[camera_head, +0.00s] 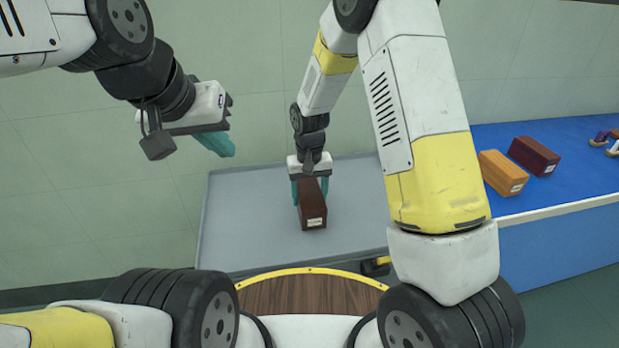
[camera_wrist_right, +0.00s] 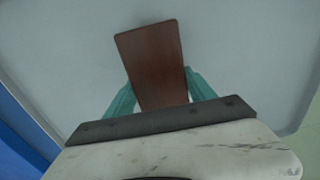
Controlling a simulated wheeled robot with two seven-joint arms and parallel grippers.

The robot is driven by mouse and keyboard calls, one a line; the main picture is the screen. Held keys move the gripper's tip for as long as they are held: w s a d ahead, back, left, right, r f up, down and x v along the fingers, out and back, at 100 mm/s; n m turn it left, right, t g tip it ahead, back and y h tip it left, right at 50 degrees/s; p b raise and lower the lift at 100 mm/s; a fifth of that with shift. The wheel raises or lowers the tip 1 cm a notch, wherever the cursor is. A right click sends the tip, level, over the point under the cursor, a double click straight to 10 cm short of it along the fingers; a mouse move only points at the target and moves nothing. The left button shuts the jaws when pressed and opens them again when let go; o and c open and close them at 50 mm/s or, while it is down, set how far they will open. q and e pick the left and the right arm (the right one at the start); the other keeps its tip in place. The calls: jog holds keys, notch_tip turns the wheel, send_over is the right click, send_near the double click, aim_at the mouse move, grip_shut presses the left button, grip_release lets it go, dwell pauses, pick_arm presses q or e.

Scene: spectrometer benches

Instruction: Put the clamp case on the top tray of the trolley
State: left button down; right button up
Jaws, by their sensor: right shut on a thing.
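A dark brown case (camera_head: 312,207) with a white label on its end is between the teal fingers of my right gripper (camera_head: 310,188). The right gripper is shut on it, over the grey top tray of the trolley (camera_head: 247,222). In the right wrist view the brown case (camera_wrist_right: 152,60) sticks out between the fingers (camera_wrist_right: 160,95), with the grey tray (camera_wrist_right: 60,50) behind it. I cannot tell whether the case touches the tray. My left gripper (camera_head: 217,143) is raised to the left, its teal fingers seen edge-on; their opening is not clear.
A blue bench (camera_head: 560,190) stands at the right. An orange case (camera_head: 503,173) and a dark maroon case (camera_head: 533,155) lie on it, with small purple and tan items (camera_head: 605,140) at its edge. The tray is bare around the held case.

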aim_at(310, 193)
jog(key=shift+f, duration=0.15)
jog(key=o, duration=1.7)
jog(key=shift+o, duration=0.2)
notch_tip(310, 193, up, 12)
jog(key=s+d+r+t+y, duration=0.1)
jog(key=s+d+r, duration=0.3)
jog(key=r, duration=0.3)
jog(key=s+d+r+t+y, duration=0.1)
jog(key=s+d+r, duration=0.3)
jog(key=r, duration=0.2)
jog(key=s+d+r+t, duration=0.2)
jog(key=s+d, duration=0.1)
jog(key=s, duration=0.3)
jog(key=s+d+r+m+t, duration=0.1)
jog(key=s+d+r+t, duration=0.1)
jog(key=s, duration=0.5)
jog(key=shift+d+r+m, duration=0.3)
jog(key=shift+d+r, duration=0.2)
jog(key=shift+d, duration=0.15)
